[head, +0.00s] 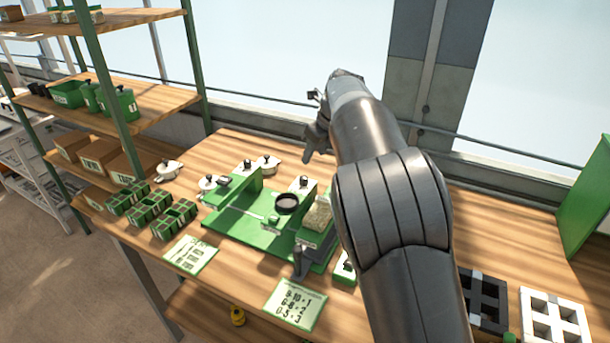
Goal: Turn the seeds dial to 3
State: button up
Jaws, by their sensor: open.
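A green tray seeder (250,228) stands on the wooden workbench. Several white units with black knobs stand on and around it: one at its left (208,183), one behind it (266,164), one near its right side (302,185) and one farther left on the bench (168,170). I cannot tell which is the seeds dial, and no dial marks are readable. My gripper (316,142) is above the back of the bench, right of the knobs and apart from them. It is open and looks empty. My arm hides the bench to the right of the seeder.
Green seedling pots (150,210) stand left of the seeder. A card with number ranges (295,303) and another card (190,254) lie at the front. Black (482,298) and white (555,318) cell trays are at right. A shelf rack (130,100) stands at left.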

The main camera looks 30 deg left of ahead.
aim_at(304, 177)
jog(key=x, duration=1)
jog(key=shift+a+f, duration=0.1)
jog(key=shift+f, duration=0.2)
jog(key=shift+c, duration=0.5)
jog(key=c, duration=0.9)
